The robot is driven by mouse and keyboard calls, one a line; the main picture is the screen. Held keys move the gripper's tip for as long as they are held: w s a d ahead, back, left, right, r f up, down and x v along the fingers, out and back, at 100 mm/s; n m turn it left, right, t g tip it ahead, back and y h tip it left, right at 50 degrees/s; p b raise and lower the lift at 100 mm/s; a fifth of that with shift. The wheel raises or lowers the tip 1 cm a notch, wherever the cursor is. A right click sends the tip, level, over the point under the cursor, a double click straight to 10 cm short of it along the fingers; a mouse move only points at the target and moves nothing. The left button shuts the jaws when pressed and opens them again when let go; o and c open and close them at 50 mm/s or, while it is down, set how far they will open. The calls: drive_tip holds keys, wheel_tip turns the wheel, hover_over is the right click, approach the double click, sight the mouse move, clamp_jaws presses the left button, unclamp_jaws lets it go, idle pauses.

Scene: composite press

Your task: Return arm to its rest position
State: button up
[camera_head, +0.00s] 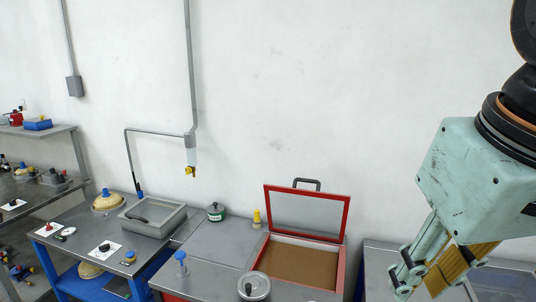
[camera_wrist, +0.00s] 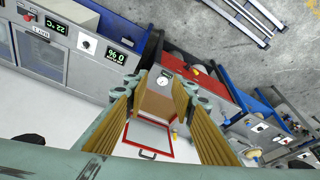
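My gripper (camera_head: 436,268) hangs at the right of the head view, below its pale green housing, pointing down and left. In the wrist view my gripper (camera_wrist: 157,92) shows its two ribbed brown finger pads wide apart, with nothing held between them. The composite press (camera_head: 305,262) stands on the bench to the left of my gripper, clear of it. Its red-framed lid with a dark handle is raised and its brown bed shows. The open press also appears in the wrist view (camera_wrist: 152,137), beyond and between the fingers.
A yellow-topped item (camera_head: 257,218) and a green jar (camera_head: 215,212) stand behind. A grey tray (camera_head: 152,217) lies on the left bench. Cabinets with displays (camera_wrist: 75,60) fill the wrist view's upper left.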

drive_tip(key=shift+m, duration=0.4)
drive_tip(key=s+f, duration=0.4)
drive_tip(key=shift+s+b, duration=0.2)
drive_tip(key=shift+b, duration=0.2)
drive_tip(key=shift+d+r, duration=0.1)
drive_tip(key=shift+d, duration=0.05)
idle(0.4)
